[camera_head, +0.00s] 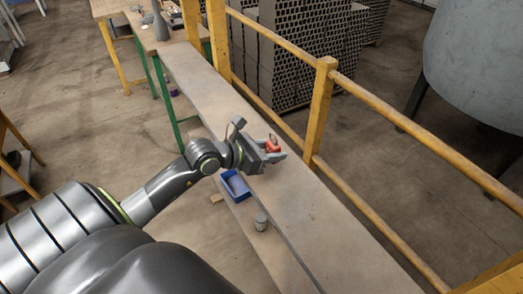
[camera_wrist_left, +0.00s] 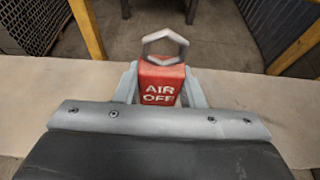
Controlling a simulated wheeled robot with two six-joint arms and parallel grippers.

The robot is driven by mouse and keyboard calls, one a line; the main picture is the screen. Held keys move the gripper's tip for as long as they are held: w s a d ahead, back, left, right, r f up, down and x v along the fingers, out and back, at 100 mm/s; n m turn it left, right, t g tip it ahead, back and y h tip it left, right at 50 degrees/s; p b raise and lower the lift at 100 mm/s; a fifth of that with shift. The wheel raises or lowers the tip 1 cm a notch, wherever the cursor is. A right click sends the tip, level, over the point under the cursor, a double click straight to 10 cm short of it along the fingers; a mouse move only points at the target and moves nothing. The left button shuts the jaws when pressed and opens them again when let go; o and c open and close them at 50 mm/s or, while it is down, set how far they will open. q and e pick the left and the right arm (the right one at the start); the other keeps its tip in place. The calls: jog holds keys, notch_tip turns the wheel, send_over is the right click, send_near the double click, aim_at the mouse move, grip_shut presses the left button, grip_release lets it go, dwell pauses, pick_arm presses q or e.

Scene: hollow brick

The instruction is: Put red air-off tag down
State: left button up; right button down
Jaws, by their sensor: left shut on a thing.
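The red air-off tag (camera_head: 273,146) is between the fingers of my left gripper (camera_head: 274,151), over the long narrow table (camera_head: 314,207). In the left wrist view the tag (camera_wrist_left: 161,86) shows white "AIR OFF" lettering and a grey hexagonal ring at its top. The left gripper (camera_wrist_left: 160,92) is shut on it, one finger on each side. I cannot tell whether the tag touches the table top. My right gripper is not in view.
A blue bin (camera_head: 235,186) and a small grey can (camera_head: 261,221) are near the table's left edge. A yellow railing (camera_head: 319,105) runs along the right side. Stacked hollow bricks (camera_head: 300,50) stand behind it. The table's near part is clear.

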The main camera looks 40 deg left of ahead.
aim_at(271, 174)
pick_arm(q)
notch_tip(271, 174, down, 6)
jog(key=shift+r, duration=0.1)
dwell(0.4)
jog(key=shift+f, duration=0.2)
jog(key=o, duration=1)
jog(key=shift+r, duration=0.15)
